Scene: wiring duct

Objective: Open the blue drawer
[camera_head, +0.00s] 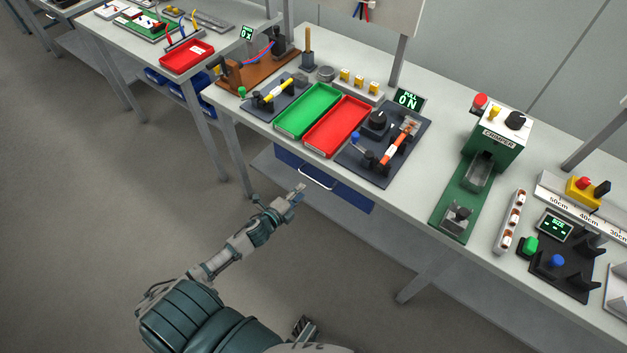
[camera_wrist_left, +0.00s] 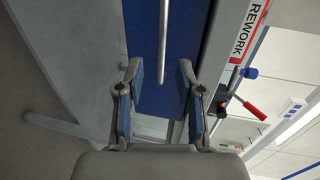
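The blue drawer (camera_head: 352,196) sits under the front edge of the workbench and looks closed. Its pale bar handle (camera_head: 317,180) runs across the front. In the left wrist view the blue drawer front (camera_wrist_left: 140,35) fills the upper middle, with the handle (camera_wrist_left: 163,45) running up and down the picture. My left gripper (camera_head: 299,192) is just in front of the drawer, near the handle. In the left wrist view its two fingers (camera_wrist_left: 158,78) are spread apart, with the handle's line between them; I see no contact.
The bench top (camera_head: 415,195) above the drawer holds a green tray (camera_head: 308,111), a red tray (camera_head: 338,126) and a green crimper (camera_head: 478,170). A label reading REWORK (camera_wrist_left: 250,30) is beside the drawer in the left wrist view. The floor before the drawer is clear apart from my arm.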

